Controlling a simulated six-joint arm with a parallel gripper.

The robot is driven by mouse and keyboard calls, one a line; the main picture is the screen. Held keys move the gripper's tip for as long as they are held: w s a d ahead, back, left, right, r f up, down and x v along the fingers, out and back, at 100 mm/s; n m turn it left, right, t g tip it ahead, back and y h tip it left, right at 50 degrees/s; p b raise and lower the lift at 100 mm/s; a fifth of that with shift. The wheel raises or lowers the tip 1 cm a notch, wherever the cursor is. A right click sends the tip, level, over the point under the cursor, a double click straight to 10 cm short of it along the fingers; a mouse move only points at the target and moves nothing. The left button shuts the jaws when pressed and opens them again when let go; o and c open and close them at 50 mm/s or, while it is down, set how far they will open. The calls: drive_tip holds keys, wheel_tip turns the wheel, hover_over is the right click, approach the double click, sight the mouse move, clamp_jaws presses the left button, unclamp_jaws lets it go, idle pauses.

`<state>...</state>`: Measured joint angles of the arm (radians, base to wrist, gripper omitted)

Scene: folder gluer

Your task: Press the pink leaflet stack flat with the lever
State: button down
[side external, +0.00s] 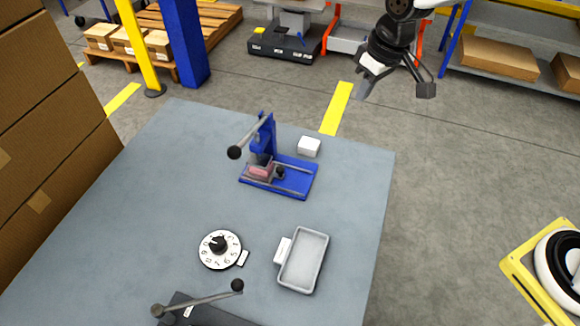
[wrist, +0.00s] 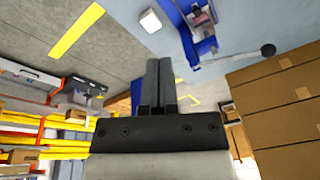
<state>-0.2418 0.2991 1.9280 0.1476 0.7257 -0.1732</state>
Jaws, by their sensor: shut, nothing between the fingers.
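The blue lever press (side external: 278,172) stands on the grey table (side external: 150,220). Its lever rises at an angle and ends in a black ball knob (side external: 234,152) at the left. The pink leaflet stack (side external: 260,171) sits in the press under the blue column. In the wrist view the press (wrist: 196,30) is at the top, with the lever knob (wrist: 268,50) to its right and the pink stack (wrist: 201,17) partly visible. My gripper (side external: 364,92) is high up, beyond the table's far right corner and apart from the press. Its fingers (wrist: 160,66) are shut and empty.
A small white block (side external: 309,146) lies beside the press. A numbered dial (side external: 220,249), a grey tray (side external: 303,260) and a second black-knobbed lever (side external: 205,298) are nearer the front. Stacked cardboard boxes (side external: 50,130) stand at the left. The table's left middle is clear.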

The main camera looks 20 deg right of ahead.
drive_tip(key=w+a+r+n+y, duration=0.1)
drive_tip(key=w+a+r+n, duration=0.2)
drive_tip(key=a, duration=0.6)
wheel_tip(320, 180, up, 4)
drive_tip(key=n+g+y, duration=0.1)
drive_tip(key=n+g, duration=0.1)
hover_over(234, 148)
drive_tip(key=d, duration=0.5)
drive_tip(key=shift+f, duration=0.2)
drive_tip(key=shift+f, duration=0.1)
drive_tip(key=x, duration=1.3)
drive_tip(key=shift+w+a+f, duration=0.1)
drive_tip(key=shift+w+f, duration=0.05)
drive_tip(key=shift+f, duration=0.2)
drive_tip(key=shift+f, duration=0.1)
